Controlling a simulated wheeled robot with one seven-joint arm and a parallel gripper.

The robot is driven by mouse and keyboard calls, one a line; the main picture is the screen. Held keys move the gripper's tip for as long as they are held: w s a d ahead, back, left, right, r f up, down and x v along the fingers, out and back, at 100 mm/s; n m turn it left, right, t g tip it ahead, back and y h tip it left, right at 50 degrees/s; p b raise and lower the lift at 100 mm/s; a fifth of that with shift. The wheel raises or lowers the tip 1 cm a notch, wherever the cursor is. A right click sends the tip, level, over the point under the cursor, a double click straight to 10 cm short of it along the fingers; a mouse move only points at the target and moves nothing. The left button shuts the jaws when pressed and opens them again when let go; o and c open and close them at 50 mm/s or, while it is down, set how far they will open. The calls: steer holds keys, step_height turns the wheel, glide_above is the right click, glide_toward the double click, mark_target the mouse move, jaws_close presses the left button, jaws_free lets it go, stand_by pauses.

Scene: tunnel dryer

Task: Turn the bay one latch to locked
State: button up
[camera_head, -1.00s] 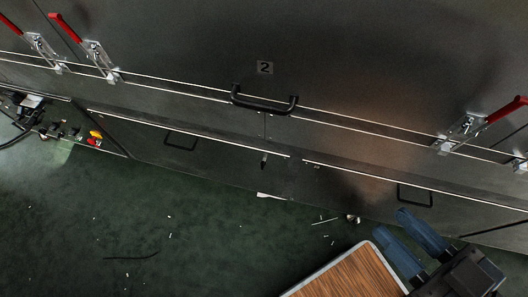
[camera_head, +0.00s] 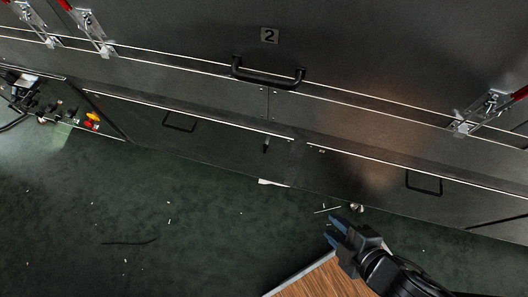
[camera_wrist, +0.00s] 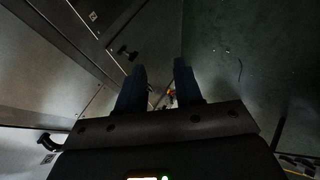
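A small dark turn handle (camera_head: 266,145) sticks out from the lower panel, left of the seam between the two lower doors. A dark T-shaped handle (camera_wrist: 127,53) shows on the panel in the wrist view. No "1" label is readable, so I cannot tell whether this is the bay one latch or which way it is set. My gripper (camera_head: 330,230) has blue fingers and points left, above the floor and well apart from the panels. In the wrist view its fingers (camera_wrist: 157,72) stand apart with nothing between them.
Red-handled clamps (camera_head: 92,32) are at upper left and right. A control group with yellow and red buttons (camera_head: 92,121) is at left. A wooden top (camera_head: 318,280) lies below my arm. Floor at left is mostly clear.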

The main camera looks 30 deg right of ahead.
steer(key=w+d+f+n+g+h+b, duration=0.15)
steer(key=w+f+n, duration=0.25)
steer(key=f, duration=0.5)
steer(key=n+t+h+b, duration=0.5)
steer(key=n+h+b, duration=0.2)
steer(key=n+h, duration=0.4)
glide_toward(264, 148)
steer(key=x, duration=0.9)
steer(key=shift+f, duration=0.15)
steer(key=shift+c, duration=0.2)
jaws_close()
